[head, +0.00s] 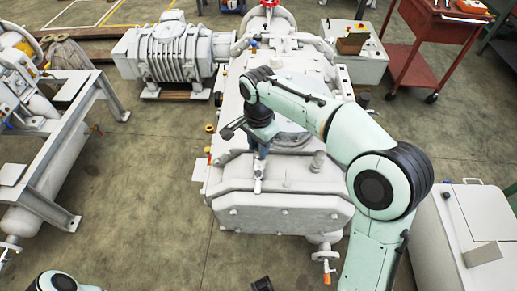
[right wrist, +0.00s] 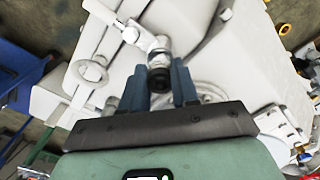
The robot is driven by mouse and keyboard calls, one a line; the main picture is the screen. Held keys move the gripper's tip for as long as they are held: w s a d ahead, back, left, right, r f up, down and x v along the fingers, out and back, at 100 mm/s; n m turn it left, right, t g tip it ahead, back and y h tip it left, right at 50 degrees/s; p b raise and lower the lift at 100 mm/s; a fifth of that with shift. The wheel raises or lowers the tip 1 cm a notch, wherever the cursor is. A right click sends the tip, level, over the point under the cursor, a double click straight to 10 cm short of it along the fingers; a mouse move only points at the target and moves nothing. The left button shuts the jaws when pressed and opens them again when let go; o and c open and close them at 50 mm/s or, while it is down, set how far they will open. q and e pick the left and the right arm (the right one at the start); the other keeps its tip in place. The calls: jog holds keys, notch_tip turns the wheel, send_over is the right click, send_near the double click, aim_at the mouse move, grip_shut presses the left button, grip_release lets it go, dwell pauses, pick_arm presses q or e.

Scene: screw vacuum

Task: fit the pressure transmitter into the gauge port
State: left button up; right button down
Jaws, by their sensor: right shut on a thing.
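My right gripper (head: 260,152) is over the front part of the pale grey vacuum pump in the head view. In the right wrist view its two blue fingers (right wrist: 161,88) are shut on the pressure transmitter (right wrist: 158,79), a small piece with a dark round end. Beyond the transmitter, a silver fitting (right wrist: 159,52) lies in line with it, joined to a white branched valve piece (right wrist: 133,33). The fitting also shows below the gripper in the head view (head: 258,184). I cannot tell whether transmitter and fitting touch or are seated. My left gripper is not in view.
The large pump (head: 285,214) fills the middle, with a ribbed blower (head: 165,55) behind left. A grey steel frame (head: 75,120) stands left, a red cart (head: 440,40) back right and a grey cabinet (head: 470,235) right. Floor is clear between frame and pump.

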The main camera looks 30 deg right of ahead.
jog(key=shift+f, duration=0.7)
jog(key=shift+f, duration=0.2)
jog(key=c, duration=0.8)
grip_release()
jog(key=shift+c, duration=0.2)
jog(key=shift+r, duration=0.1)
notch_tip(320, 180, up, 12)
jog(key=p, duration=0.2)
jog(key=shift+r+p, duration=0.15)
jog(key=shift+p, duration=0.2)
